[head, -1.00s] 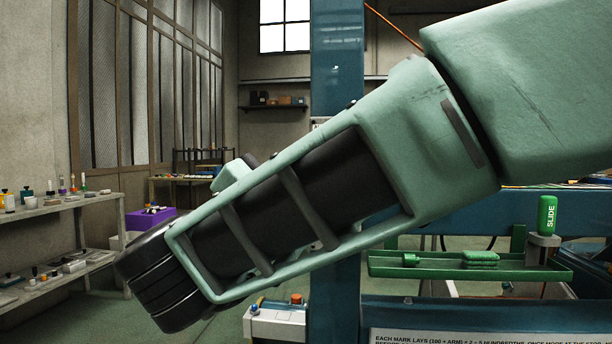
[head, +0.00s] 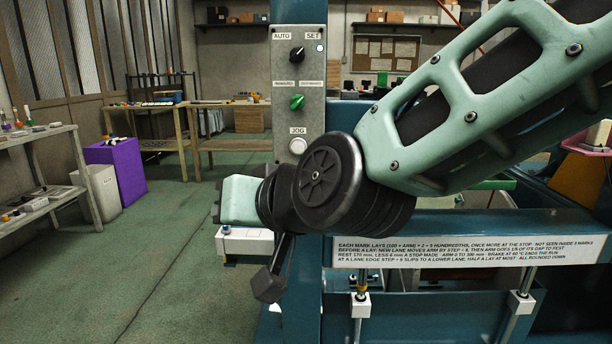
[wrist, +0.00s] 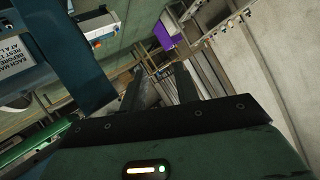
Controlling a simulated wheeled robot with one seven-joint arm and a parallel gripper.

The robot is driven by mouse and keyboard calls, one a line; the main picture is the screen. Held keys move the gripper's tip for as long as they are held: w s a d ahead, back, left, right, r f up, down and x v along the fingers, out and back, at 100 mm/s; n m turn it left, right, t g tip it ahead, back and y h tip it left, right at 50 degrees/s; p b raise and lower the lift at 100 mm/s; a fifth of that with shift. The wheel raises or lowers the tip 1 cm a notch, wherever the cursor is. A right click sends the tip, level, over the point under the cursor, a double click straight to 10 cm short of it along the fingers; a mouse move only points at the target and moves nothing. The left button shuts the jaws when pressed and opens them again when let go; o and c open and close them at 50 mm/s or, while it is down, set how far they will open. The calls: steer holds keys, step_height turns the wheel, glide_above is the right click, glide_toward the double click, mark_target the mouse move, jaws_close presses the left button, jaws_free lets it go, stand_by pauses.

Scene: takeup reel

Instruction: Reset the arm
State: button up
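My gripper (wrist: 158,78) shows two dark fingers standing apart in the wrist view, with nothing seen between them. In the head view my mint-green arm crosses from upper right, and its black wrist hides part of the machine; a dark end piece hangs below it. A grey control panel (head: 283,118) stands just behind the wrist. It carries a black AUTO/SET knob (head: 297,54), a green knob (head: 297,101) with small labels, and a white JOG button (head: 298,146). No gripper contact with the panel shows. The machine's own arm cannot be made out.
The blue machine frame (head: 450,223) spans the right, with a text plate (head: 465,248) on it. A white box (head: 245,242) sits low beside the post. Shelves (head: 50,165), a purple box (head: 118,170) and a bin (head: 97,193) stand left. The green floor (head: 170,260) is clear.

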steer(key=s+d+f+n+g+h, duration=0.1)
steer(key=s+d+f+g+h, duration=0.2)
steer(key=s+d+f, duration=0.4)
steer(key=s+d+f+n+g+h, duration=0.1)
steer(key=s+d+f+g+h, duration=0.15)
steer(key=s+d, duration=0.45)
steer(key=s+d+f+n+g+h, duration=0.1)
steer(key=s+d+f+g+h, duration=0.3)
steer(key=d, duration=0.5)
step_height(320, 180, up, 13)
steer(key=y+p, duration=0.1)
steer(key=p, duration=1.3)
steer(key=shift+d, duration=0.2)
steer(key=shift+r, duration=0.1)
